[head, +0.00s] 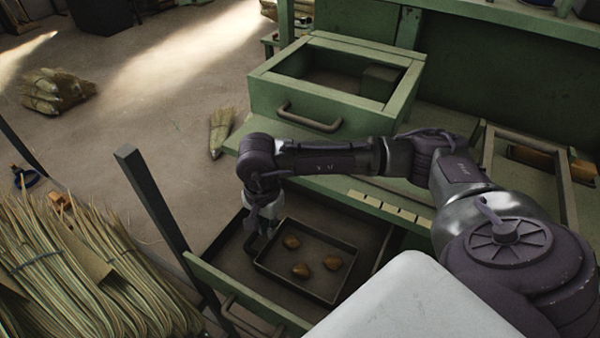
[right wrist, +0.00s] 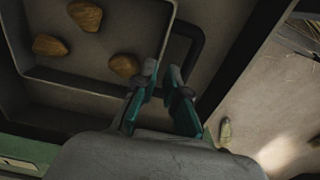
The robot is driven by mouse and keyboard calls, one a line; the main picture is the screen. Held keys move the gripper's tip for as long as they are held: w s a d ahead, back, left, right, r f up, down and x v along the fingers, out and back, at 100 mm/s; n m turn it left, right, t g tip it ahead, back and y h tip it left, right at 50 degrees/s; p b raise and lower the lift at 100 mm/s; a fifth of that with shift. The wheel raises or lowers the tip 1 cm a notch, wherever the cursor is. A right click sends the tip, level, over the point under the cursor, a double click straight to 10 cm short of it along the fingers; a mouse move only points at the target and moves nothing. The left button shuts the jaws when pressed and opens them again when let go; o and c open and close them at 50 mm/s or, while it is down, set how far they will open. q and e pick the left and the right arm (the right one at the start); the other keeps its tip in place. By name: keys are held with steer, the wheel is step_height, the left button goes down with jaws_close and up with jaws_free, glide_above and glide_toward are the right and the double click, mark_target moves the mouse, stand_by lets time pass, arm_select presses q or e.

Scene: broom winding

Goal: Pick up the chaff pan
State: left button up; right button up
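The chaff pan (head: 312,249) is a dark, shallow rectangular pan with three brown lumps in it. It lies inside an open green drawer (head: 248,300), and shows in the right wrist view (right wrist: 130,30) at the upper left. A dark loop handle (right wrist: 196,38) stands out from its side. My right gripper (head: 262,232) points down at the pan's left side. In the right wrist view its teal fingers (right wrist: 162,68) are apart, close to the pan wall and handle; contact cannot be told. My left gripper is not in view.
A second green drawer box (head: 330,85) with a handle sits on the green bench above. A dark post (head: 155,200) stands left of the open drawer. Bundles of broom straw (head: 70,270) fill the lower left. Floor beyond is mostly clear.

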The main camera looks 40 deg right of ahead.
mark_target(297, 254)
steer(key=f, duration=0.1)
steer(key=f+b, duration=0.1)
steer(key=f, duration=0.1)
steer(key=f+b, duration=0.1)
steer(key=f, duration=0.1)
steer(key=shift+d+f, duration=0.2)
steer(key=shift+d, duration=0.05)
steer(key=shift+r, duration=0.1)
jaws_close()
steer(key=shift+r, duration=0.15)
